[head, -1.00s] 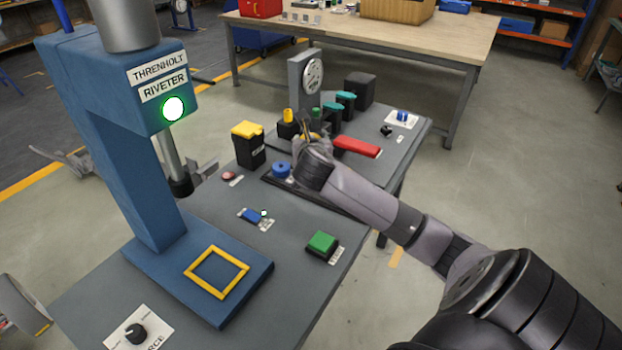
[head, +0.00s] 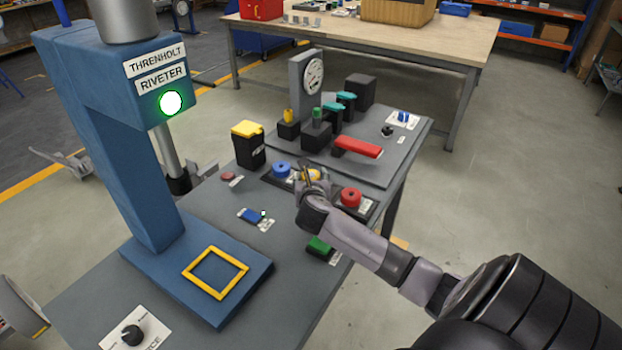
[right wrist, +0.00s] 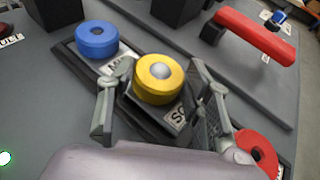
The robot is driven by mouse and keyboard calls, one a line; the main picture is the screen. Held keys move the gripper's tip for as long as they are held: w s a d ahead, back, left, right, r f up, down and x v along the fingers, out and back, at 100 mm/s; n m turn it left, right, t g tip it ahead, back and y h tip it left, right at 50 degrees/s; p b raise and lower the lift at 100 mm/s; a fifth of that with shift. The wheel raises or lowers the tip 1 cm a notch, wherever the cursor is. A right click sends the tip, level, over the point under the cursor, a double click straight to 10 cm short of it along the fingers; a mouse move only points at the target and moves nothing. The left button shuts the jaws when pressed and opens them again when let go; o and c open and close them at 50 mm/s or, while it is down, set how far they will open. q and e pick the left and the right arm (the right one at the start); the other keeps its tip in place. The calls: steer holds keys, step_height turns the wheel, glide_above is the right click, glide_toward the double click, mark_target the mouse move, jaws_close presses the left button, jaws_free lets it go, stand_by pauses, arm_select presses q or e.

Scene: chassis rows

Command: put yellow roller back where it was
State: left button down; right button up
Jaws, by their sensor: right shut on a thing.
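The yellow roller (head: 309,174) is a short cylinder, held at the middle of a dark rack (right wrist: 66,51). In the right wrist view the yellow roller (right wrist: 158,80) shows a pale round centre, with a finger of my right gripper (right wrist: 160,88) on each side. My right gripper (head: 312,182) is shut on it. Whether the roller's underside touches the rack is hidden. A blue roller (head: 281,169) sits on the rack to the left and a red roller (head: 351,197) to the right. My left gripper is not in view.
A red lever (head: 358,147) and black blocks with coloured knobs stand behind the rack. A black bin with a yellow top (head: 248,145) is at the left. The blue riveter (head: 120,150) stands at far left.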

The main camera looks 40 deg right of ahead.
steer(key=shift+f, duration=0.1)
steer(key=o, duration=1.4)
steer(key=shift+o, duration=0.2)
steer(key=shift+s+a+r, duration=0.15)
steer(key=shift+s+r, duration=0.05)
steer(key=shift+r, duration=0.05)
steer(key=p+v, duration=0.1)
steer(key=v, duration=1)
steer(key=shift+s+a+r, duration=0.1)
steer(key=shift+s+a, duration=0.05)
steer(key=shift+a, duration=0.1)
steer(key=shift+s, duration=0.1)
